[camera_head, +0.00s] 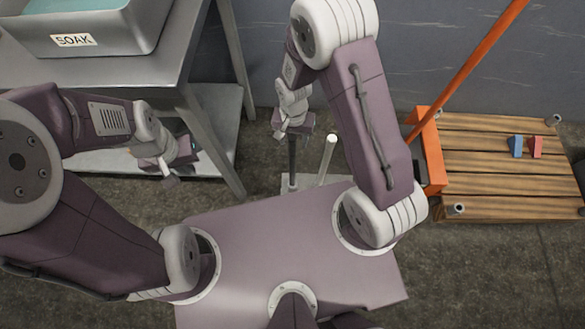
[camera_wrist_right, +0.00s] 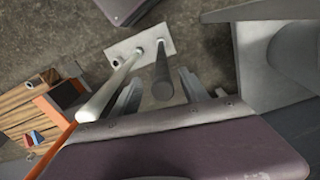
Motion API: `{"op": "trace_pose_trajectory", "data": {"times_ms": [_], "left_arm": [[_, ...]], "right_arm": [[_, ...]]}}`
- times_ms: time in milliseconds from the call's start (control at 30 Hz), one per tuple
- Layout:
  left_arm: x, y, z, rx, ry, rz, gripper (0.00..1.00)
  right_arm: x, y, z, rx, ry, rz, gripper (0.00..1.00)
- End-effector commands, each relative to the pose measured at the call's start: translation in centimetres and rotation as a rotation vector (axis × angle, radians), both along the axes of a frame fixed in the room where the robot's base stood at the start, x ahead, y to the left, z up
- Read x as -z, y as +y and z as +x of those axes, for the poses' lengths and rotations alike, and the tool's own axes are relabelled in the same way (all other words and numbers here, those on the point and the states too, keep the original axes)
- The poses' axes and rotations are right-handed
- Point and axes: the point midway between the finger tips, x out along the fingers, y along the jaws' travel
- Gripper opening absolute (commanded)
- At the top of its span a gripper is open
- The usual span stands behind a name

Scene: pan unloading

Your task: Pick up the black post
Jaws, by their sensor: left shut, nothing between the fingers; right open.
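The black post (camera_head: 292,165) stands upright on a pale base plate (camera_head: 312,183) on the floor in the head view. My right gripper (camera_head: 291,136) is at its top and hides its upper end. In the right wrist view the black post (camera_wrist_right: 162,72) shows between the two open fingers of my right gripper (camera_wrist_right: 160,82); I cannot tell whether they touch it. A white post (camera_head: 327,155) stands beside it on the same plate, outside the fingers in the wrist view (camera_wrist_right: 110,88). My left gripper (camera_head: 172,178) is shut and empty, near the metal table.
A metal table (camera_head: 105,70) with a lower shelf and a bin labelled SOAK (camera_head: 140,30) stands at the left.

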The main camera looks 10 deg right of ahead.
Motion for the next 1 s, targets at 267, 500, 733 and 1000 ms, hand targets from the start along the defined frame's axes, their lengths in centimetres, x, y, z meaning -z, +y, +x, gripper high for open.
{"op": "trace_pose_trajectory", "data": {"times_ms": [267, 500, 733, 1000], "left_arm": [[1.4, 0.0, 0.0, 0.0, 0.0, 0.0, 0.0], [2.8, 0.0, 0.0, 0.0, 0.0, 0.0, 0.0], [2.6, 0.0, 0.0, 0.0, 0.0, 0.0, 0.0], [2.6, 0.0, 0.0, 0.0, 0.0, 0.0, 0.0]], "right_arm": [[2.4, 0.1, 0.1, -0.001, 0.0, 0.0, 0.52], [5.8, 0.2, 0.1, -0.001, 0.0, 0.0, 0.52], [5.6, 0.2, 0.2, -0.001, -0.001, 0.0, 0.33], [5.6, 0.2, 0.2, -0.001, -0.001, 0.0, 0.0]]}}
